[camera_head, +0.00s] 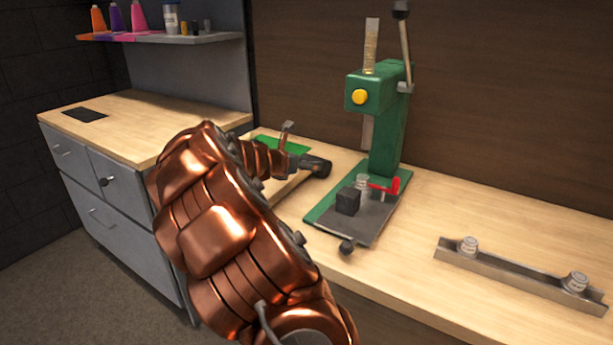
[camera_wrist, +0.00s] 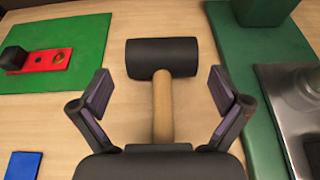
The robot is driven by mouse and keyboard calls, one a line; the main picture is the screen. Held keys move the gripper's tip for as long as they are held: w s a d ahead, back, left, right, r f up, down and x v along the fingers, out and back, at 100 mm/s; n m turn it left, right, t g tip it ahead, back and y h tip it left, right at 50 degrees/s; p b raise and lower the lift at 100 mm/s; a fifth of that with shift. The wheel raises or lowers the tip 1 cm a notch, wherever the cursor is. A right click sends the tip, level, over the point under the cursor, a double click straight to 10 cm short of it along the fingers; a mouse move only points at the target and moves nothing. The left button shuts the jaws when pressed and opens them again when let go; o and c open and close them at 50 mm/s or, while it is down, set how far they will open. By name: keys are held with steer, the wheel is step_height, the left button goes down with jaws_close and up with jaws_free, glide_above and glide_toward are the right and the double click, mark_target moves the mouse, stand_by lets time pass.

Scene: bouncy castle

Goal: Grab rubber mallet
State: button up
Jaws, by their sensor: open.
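The rubber mallet lies on the wooden bench top. In the wrist view its black cylindrical head (camera_wrist: 162,58) is at top centre, and its light wooden handle (camera_wrist: 162,100) runs down toward my gripper (camera_wrist: 160,92). The two fingers stand apart on either side of the handle, with a visible gap on each side. The lower end of the handle is hidden behind the gripper body. In the head view the dark mallet head (camera_head: 317,167) shows just beyond my gripper, left of the green press; my arm hides much of the area around it.
A green press (camera_head: 388,135) stands close to the right of the mallet. A green mat (camera_wrist: 85,38) bearing a red plate (camera_wrist: 45,62) lies to the left, with a blue square (camera_wrist: 23,165) nearer. A metal rail (camera_head: 515,275) lies farther right on the bench.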

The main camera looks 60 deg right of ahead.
mark_target(314, 158)
steer(key=shift+r+b+x, duration=0.15)
steer(key=shift+b+x, duration=0.05)
steer(key=shift+x, duration=1.3)
steer(key=shift+r+b+x, duration=0.15)
steer(key=shift+x, duration=1.3)
steer(key=shift+s+d, duration=0.1)
steer(key=shift+d, duration=0.05)
steer(key=c, duration=1.2)
steer(key=shift+r, duration=0.1)
